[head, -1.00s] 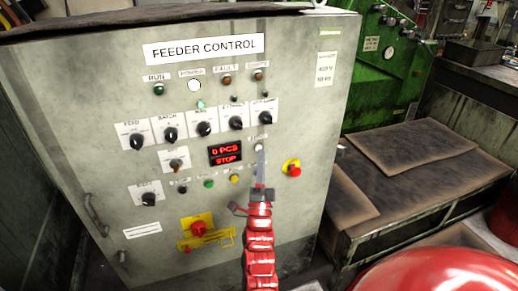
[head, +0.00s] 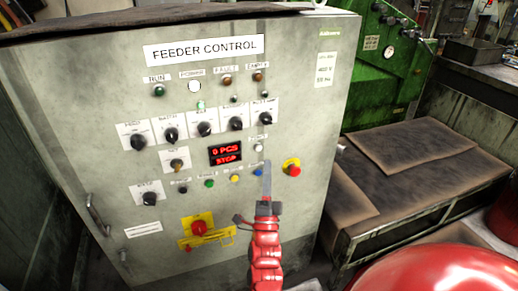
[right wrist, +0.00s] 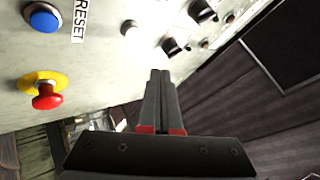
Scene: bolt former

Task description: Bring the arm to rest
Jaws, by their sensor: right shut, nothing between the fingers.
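My right arm is red and comes up from the bottom of the head view. Its gripper (head: 267,165) is shut and empty, with its fingers pointing up in front of the feeder control panel (head: 100,85). In the head view the tips overlap the panel just right of the blue button (head: 258,171), below the white button (head: 258,148). The right wrist view shows the two dark fingers (right wrist: 160,74) together, apart from the blue RESET button (right wrist: 43,18) and the red emergency stop (right wrist: 46,97). My left gripper is out of view.
The panel carries several knobs, lamps and a red display (head: 225,154) reading "0 PCS STOP". A yellow-backed red switch (head: 198,228) sits low on it. A green machine (head: 380,75) and a low bench with brown mats (head: 410,150) stand to the right.

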